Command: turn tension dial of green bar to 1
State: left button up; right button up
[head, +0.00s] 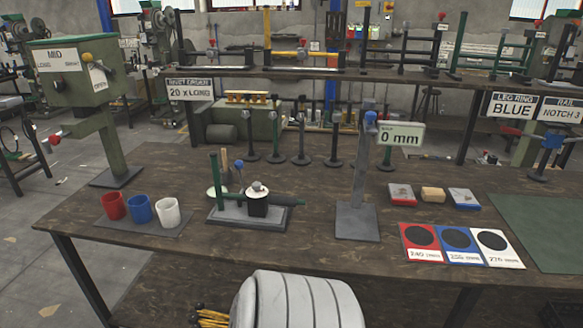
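Neither of my grippers is in view. On the near table, a grey-based fixture (245,217) carries an upright green post (215,178) and a horizontal dark green bar (287,201). The bar meets a black block (257,207) with a round white disc (257,191) and a small knob on top. I cannot tell whether this disc is the tension dial, and no setting is readable.
Red (114,206), blue (140,209) and white (168,212) cups stand left of the fixture. A grey stand (357,221) with a "0 mm" sign (401,136) is right of it.

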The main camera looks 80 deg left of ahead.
aim_at(256, 187)
jog(key=u, duration=3.05)
